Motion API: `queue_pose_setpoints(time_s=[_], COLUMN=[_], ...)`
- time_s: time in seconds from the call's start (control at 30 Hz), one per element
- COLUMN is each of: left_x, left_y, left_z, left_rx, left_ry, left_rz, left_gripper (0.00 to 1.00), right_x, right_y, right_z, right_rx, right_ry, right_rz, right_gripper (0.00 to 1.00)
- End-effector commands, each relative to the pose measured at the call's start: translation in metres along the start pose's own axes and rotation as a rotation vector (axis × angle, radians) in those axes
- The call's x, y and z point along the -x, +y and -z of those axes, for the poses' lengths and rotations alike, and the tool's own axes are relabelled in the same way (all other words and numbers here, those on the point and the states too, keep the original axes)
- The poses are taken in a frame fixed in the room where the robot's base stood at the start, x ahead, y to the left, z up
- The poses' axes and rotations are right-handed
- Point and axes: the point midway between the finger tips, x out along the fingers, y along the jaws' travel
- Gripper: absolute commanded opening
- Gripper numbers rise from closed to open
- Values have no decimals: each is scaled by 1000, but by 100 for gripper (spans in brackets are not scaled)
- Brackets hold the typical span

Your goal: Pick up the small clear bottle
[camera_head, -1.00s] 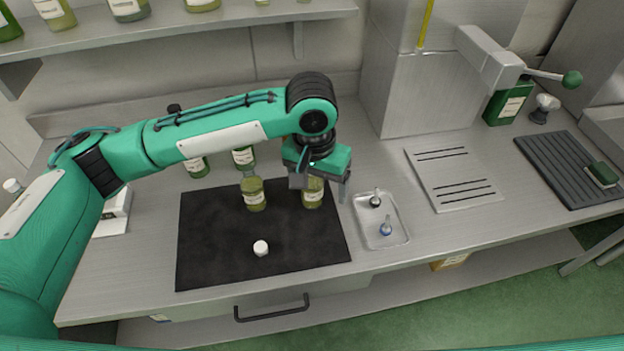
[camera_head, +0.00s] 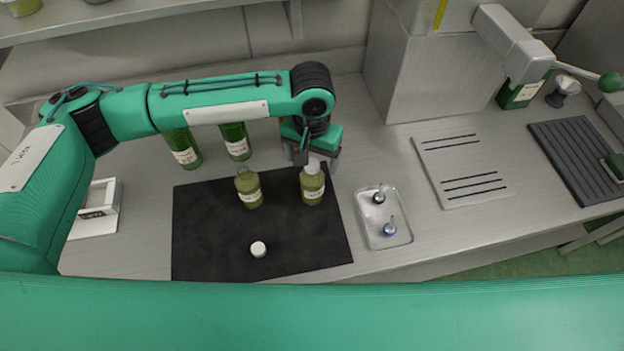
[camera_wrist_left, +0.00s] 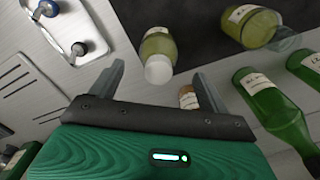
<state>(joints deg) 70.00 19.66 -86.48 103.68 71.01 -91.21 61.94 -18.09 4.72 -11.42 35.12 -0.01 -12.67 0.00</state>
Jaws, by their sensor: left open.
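Two clear bottles of yellow-green oil stand on the dark mat (camera_head: 205,245). The right one (camera_head: 312,188) has a white cap; the left one (camera_head: 249,190) has an open clear neck. A loose white cap (camera_head: 258,249) lies on the mat. My left gripper (camera_head: 318,158) is open and empty, just behind the capped bottle in the head view. In the left wrist view the capped bottle (camera_wrist_left: 159,46) lies beyond the fingertips. A small bottle with a pale label (camera_wrist_left: 188,98) shows between the fingers, partly covered; the head view hides it. My right gripper is out of view.
Two green bottles (camera_head: 236,141) stand behind the mat, left of the gripper. A metal tray (camera_head: 370,215) with two small stoppers lies right of the mat. A slotted plate (camera_head: 460,190) lies farther right. The mat's front left is clear.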

Motion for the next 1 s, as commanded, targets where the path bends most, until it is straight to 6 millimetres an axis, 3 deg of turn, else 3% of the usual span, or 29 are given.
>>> queue_pose_setpoints(time_s=[0.33,0.53,0.8,1.0], left_x=[-30,-56,-61,-61], left_y=[2,2,2,2], left_z=[-3,-4,-4,-4], left_rx=[-1,-2,-2,-2], left_ry=[-2,0,1,1], left_rz=[2,1,0,0], left_gripper=[79,79,79,40], right_x=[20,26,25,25], right_y=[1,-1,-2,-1], right_z=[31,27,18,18], right_rx=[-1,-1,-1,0], right_ry=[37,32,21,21], right_rz=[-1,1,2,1], right_gripper=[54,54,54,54])
